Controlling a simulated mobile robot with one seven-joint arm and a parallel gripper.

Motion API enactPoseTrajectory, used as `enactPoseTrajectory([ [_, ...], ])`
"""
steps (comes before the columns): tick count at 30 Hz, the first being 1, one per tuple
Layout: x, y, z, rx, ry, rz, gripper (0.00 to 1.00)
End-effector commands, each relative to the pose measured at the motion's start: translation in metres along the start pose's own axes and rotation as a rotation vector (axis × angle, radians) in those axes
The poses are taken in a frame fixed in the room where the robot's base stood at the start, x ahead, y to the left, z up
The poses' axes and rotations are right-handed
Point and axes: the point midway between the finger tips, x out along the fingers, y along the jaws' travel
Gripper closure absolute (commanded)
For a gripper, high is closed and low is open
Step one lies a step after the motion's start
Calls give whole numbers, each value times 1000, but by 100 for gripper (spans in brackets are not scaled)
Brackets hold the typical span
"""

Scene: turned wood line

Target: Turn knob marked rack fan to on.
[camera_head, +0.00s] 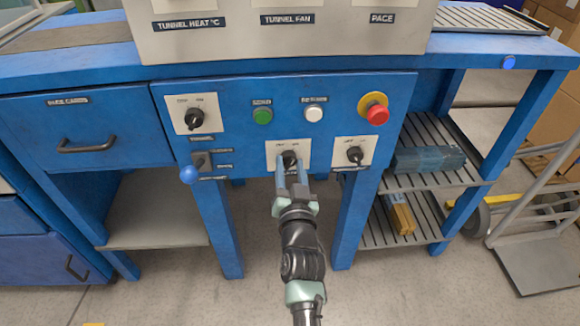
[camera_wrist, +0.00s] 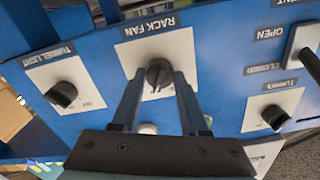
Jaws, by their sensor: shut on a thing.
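The rack fan knob (camera_wrist: 158,74) is a black rotary knob on a white plate (camera_wrist: 178,50), with its label (camera_wrist: 148,27) beside it in the wrist view. In the head view the knob (camera_head: 290,158) is the middle one on the blue panel's lower row. My gripper (camera_wrist: 158,78) has one finger on each side of the knob and is shut on it. It reaches up to the panel from below in the head view (camera_head: 291,165). The fingers partly cover the plate. I cannot clearly tell which mark the knob points to.
A tunnel light knob (camera_wrist: 62,93) and another black knob (camera_wrist: 274,116) sit on either side. The panel (camera_head: 235,92) also carries a green button (camera_head: 263,116), a white button (camera_head: 314,115), a red emergency button (camera_head: 377,115) and a blue-ball lever (camera_head: 188,174).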

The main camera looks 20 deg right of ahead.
Motion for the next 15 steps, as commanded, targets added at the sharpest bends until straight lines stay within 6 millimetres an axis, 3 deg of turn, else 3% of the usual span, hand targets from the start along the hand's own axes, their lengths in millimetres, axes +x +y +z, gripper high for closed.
enactPoseTrajectory([
  [8,0,1,1,5,-3,1,100],
  [9,0,1,1,5,-3,1,51],
  [13,0,0,1,4,-2,1,27],
  [15,0,0,1,3,-2,1,26],
])
